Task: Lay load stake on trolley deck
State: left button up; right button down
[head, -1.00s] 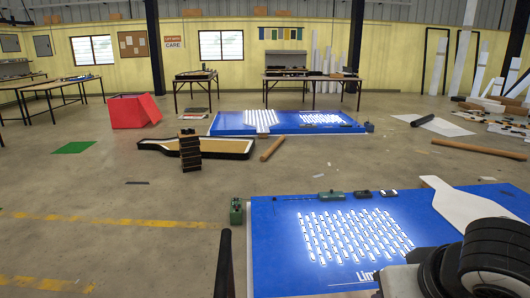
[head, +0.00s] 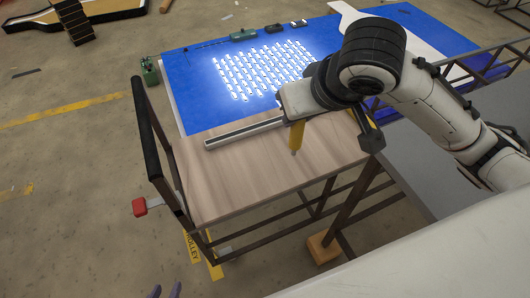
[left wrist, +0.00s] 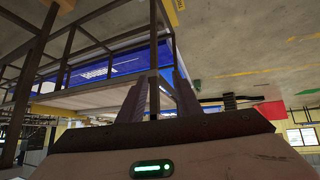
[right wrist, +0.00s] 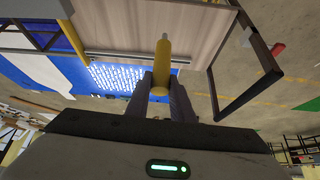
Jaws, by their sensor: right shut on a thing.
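The trolley deck (head: 245,175) is a pale wooden board on a dark frame in the head view; it also shows in the right wrist view (right wrist: 205,25). My right gripper (right wrist: 161,82) is shut on the yellow load stake (right wrist: 162,58). In the head view the stake (head: 297,136) points down over the deck's far right part, its grey tip low. Whether the tip touches the deck is unclear. My arm hides the stake's upper part. My left gripper (left wrist: 160,85) is open and empty; only its tips (head: 165,291) show at the head view's bottom edge.
A grey metal bar (head: 244,132) lies along the deck's far edge. The trolley's black handle (head: 147,130) rises at the left. Beyond is a blue lightbox panel (head: 195,105) with lit strips. The deck's near left part is clear.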

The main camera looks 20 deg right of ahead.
aim_at(272, 165)
jog(key=k, duration=1.15)
jog(key=u, duration=0.65)
jog(key=i, duration=1.35)
jog(key=z, duration=0.65)
